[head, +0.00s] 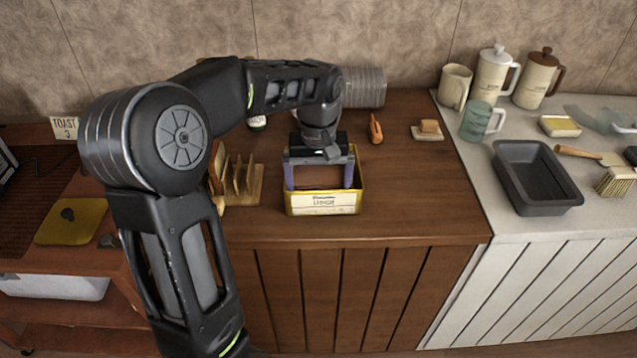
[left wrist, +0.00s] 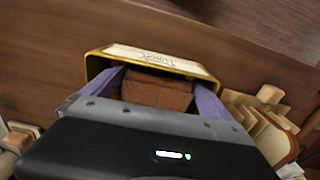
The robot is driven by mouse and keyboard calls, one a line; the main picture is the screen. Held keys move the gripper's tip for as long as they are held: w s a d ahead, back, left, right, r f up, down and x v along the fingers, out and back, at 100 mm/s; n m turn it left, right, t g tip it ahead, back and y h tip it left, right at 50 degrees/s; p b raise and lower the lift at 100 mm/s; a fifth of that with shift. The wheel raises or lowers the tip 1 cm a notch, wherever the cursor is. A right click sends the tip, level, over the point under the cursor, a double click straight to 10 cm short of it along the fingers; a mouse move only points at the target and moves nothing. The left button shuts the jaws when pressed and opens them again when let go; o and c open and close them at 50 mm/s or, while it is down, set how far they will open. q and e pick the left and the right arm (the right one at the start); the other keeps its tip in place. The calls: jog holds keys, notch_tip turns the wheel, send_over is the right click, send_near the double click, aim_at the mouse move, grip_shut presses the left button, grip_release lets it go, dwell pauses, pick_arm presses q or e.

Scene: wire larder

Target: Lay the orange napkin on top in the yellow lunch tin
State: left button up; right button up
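The yellow lunch tin (head: 323,204) stands on the brown counter with its label facing me. It also shows in the left wrist view (left wrist: 98,66). My left gripper (head: 320,183) points down at the tin, its two purple fingers wide apart and reaching inside the walls. In the left wrist view a rust-brown block-like thing (left wrist: 155,95) fills the space between the fingers. I cannot tell whether the fingers press on it. A small, narrow orange thing (head: 375,129) lies behind and right of the tin; I cannot tell whether it is the napkin. My right gripper is out of view.
A wooden rack with toast (head: 240,182) stands close left of the tin. A small board with a brown block (head: 428,131) lies back right. Mugs and jugs, a dark pan (head: 536,178) and a brush are on the white counter. The brown counter right of the tin is clear.

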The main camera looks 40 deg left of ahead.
pick_arm(q)
jog(key=shift+r, duration=0.2)
jog(key=shift+r+p, duration=0.3)
notch_tip(320, 180, up, 6)
jog(key=shift+f, duration=0.25)
notch_tip(320, 180, up, 7)
jog(key=p, duration=0.3)
jog(key=shift+f, duration=0.15)
jog(key=shift+f, duration=0.15)
